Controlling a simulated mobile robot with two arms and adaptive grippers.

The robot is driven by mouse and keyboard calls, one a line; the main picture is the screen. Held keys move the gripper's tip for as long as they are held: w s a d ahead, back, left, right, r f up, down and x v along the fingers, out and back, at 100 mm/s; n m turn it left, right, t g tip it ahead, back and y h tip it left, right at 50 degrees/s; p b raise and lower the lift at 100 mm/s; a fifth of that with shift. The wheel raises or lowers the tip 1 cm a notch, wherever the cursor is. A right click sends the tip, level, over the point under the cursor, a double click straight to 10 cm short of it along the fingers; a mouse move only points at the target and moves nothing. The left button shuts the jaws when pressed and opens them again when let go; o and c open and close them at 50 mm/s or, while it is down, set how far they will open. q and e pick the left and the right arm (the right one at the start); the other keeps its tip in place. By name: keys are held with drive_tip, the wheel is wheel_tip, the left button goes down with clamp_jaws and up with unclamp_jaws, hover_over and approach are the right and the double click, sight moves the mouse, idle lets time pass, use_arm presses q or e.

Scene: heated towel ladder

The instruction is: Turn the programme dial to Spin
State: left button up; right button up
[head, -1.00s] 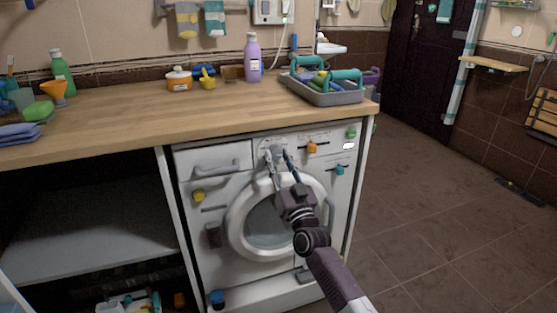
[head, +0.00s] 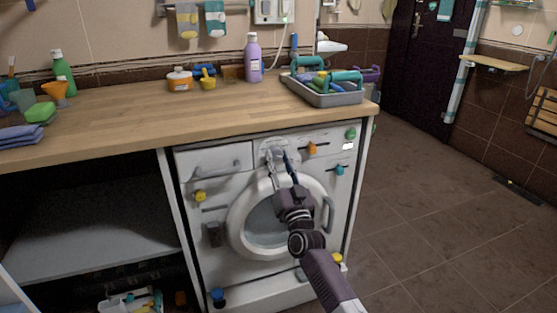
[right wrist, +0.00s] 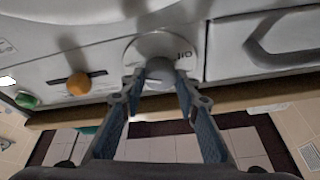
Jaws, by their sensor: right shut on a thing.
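The programme dial (right wrist: 160,70) is a grey knob on a round pale plate on the white washing machine's front panel. "Off" is printed upside down on the plate in the right wrist view; I cannot read a Spin mark. My right gripper (right wrist: 160,80) is shut on the dial, one blue-grey finger on each side. In the head view the right gripper (head: 277,158) reaches up to the panel in front of the round door, and its fingers partly hide the dial. My left gripper is not in view.
The washing machine (head: 202,235) stands under a wooden counter (head: 150,117). An orange slider knob (head: 312,149), a green button (head: 350,133) and a teal knob (head: 340,170) sit right of the dial. A drawer handle (head: 217,170) is left of it.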

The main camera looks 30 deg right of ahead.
drive_tip(key=o, duration=1.2)
drive_tip(key=shift+c, duration=0.2)
drive_tip(key=v, duration=1.2)
